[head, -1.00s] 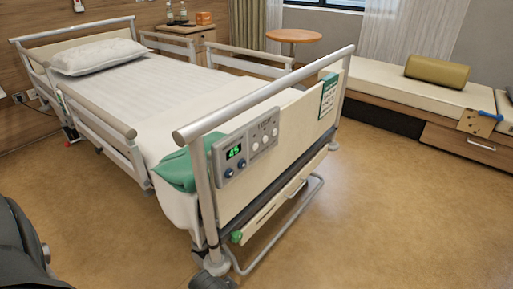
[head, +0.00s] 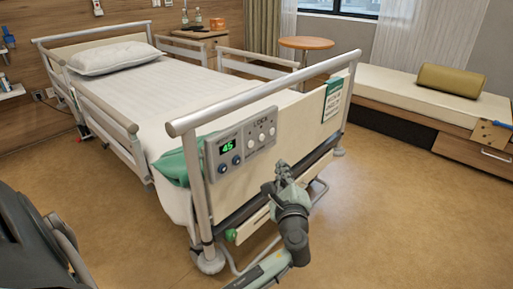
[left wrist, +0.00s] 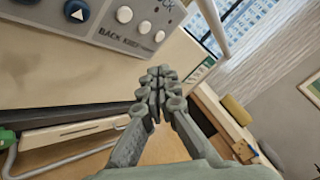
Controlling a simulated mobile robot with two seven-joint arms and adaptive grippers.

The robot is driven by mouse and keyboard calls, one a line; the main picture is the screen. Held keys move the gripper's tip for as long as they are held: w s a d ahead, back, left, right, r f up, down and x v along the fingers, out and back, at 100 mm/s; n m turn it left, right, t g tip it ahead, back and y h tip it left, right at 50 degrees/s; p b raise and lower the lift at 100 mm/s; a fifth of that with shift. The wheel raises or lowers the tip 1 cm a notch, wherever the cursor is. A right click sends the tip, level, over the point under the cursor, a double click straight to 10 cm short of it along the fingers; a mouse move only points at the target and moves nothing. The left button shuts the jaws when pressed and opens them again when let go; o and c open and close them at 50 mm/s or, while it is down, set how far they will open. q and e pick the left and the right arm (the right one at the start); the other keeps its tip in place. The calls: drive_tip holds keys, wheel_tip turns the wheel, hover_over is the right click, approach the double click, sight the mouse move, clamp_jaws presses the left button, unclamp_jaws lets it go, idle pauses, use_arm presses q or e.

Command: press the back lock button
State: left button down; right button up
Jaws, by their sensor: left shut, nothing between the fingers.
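The control panel (head: 240,143) is on the outside of the bed's footboard. It has a green display reading 45, two dark blue buttons and a row of three white buttons under the word LOCK. The leftmost white button (head: 252,142) is the back lock button; it also shows in the left wrist view (left wrist: 124,14), with BACK printed below it. My left gripper (head: 282,168) is shut and empty, below and right of the panel, apart from it. In the left wrist view its closed fingertips (left wrist: 157,75) point up, below and right of the white buttons. My right gripper is not in view.
The bed's metal end rail (head: 270,90) runs above the panel. A green cloth (head: 175,167) hangs at the bed corner, left of the panel. A green-and-white card (head: 333,98) hangs at the footboard's right. Open floor (head: 400,220) lies to the right.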

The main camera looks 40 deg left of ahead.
sight(250, 144)
use_arm(q)
drive_tip(key=shift+w+d+r+m, duration=0.15)
drive_tip(key=shift+r, duration=0.25)
drive_tip(key=shift+w+d+r+m, duration=0.1)
drive_tip(key=shift+w+r+m, duration=0.05)
drive_tip(key=shift+r, duration=0.25)
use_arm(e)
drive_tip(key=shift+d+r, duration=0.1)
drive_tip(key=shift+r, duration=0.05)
use_arm(q)
drive_tip(key=a, duration=0.8)
drive_tip(key=shift+w+a, duration=0.35)
drive_tip(key=shift+a, duration=0.05)
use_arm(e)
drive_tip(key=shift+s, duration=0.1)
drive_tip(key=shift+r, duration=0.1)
use_arm(q)
drive_tip(key=shift+a, duration=0.15)
idle(0.4)
